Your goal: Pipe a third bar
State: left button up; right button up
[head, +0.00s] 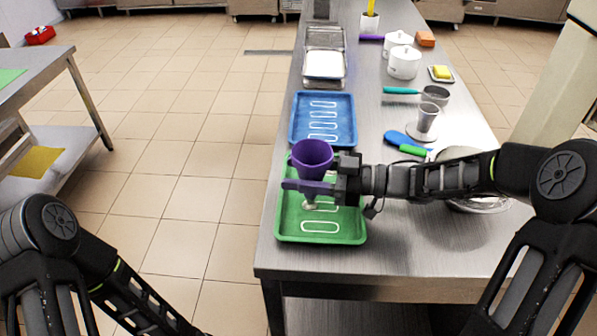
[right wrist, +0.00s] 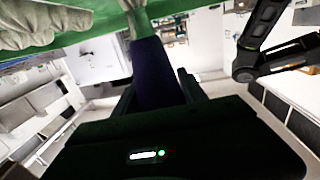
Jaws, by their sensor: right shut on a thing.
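A purple funnel (head: 312,158) with a side handle and a pale nozzle is upright over the green tray (head: 283,222). My right gripper (head: 328,188) is shut on the funnel's handle. The dark purple handle (right wrist: 152,75) shows between the fingers in the right wrist view. The nozzle end (head: 310,206) has pale stuff at its tip, just above the tray; whether it touches cannot be told. A white bar outline (head: 320,227) shows on the tray in front of the nozzle. The funnel and gripper hide the tray's middle. My left gripper is out of view.
A blue tray (head: 350,138) with several white outlines lies behind the green one. A metal bowl (head: 480,205) is partly behind my right arm.

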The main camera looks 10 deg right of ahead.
aim_at(322, 175)
jog(key=shift+s+d+f, duration=0.1)
jog(key=shift+s+f, duration=0.1)
jog(key=shift+f, duration=0.3)
jog(key=shift+s+d+f, duration=0.1)
jog(key=shift+d+f, duration=0.05)
jog(key=shift+d, duration=0.75)
jog(key=shift+d+r, duration=0.1)
jog(key=shift+r, duration=0.1)
jog(key=shift+r+p, duration=0.1)
jog(key=shift+p, duration=0.2)
jog(key=shift+d, duration=0.1)
jog(key=shift+p+v, duration=0.45)
jog(key=shift+v, duration=0.7)
jog(key=shift+r, duration=0.15)
